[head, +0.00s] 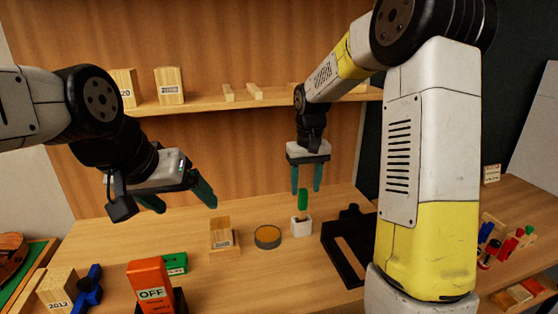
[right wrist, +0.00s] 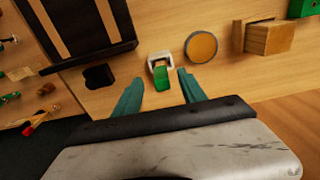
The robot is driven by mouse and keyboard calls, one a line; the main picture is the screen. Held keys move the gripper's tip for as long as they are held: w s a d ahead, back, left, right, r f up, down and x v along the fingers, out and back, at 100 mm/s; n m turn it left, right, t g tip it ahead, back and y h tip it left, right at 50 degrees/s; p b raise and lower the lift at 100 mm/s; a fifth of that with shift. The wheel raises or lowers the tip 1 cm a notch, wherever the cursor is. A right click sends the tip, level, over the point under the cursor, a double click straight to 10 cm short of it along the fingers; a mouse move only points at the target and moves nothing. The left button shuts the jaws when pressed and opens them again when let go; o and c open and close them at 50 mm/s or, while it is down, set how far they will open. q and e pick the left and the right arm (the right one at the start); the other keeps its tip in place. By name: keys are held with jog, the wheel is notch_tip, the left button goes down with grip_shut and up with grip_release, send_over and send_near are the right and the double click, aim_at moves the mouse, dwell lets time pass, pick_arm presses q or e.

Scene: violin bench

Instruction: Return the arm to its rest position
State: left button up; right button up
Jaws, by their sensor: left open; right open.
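My right gripper (head: 306,178) is open, pointing down above the bench. In the head view its teal fingers are just above a green-topped piece (head: 303,199) standing in a small white holder (head: 301,227). In the right wrist view the green piece (right wrist: 163,78) and the white holder (right wrist: 160,58) lie ahead between the open fingertips (right wrist: 158,88), and nothing is between the pads. My left gripper (head: 182,202) is open and empty, held above the left part of the bench.
A round tin (head: 267,237) and a wooden block (head: 222,233) stand left of the holder. A black frame (head: 345,250) is to its right. An orange OFF box (head: 152,285) stands at the front. A shelf (head: 200,105) with wooden blocks runs behind the arms.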

jog(key=s+d+r+t+y, duration=0.1)
jog(key=s+r+t, duration=0.2)
jog(key=s+r, duration=0.3)
jog(key=s+d+r+m+t+y, duration=0.1)
jog(key=s+r, duration=0.5)
jog(key=s, duration=1.1)
jog(key=shift+s+m+t, duration=0.25)
jog(key=shift+m+t, duration=0.05)
jog(key=shift+t, duration=0.6)
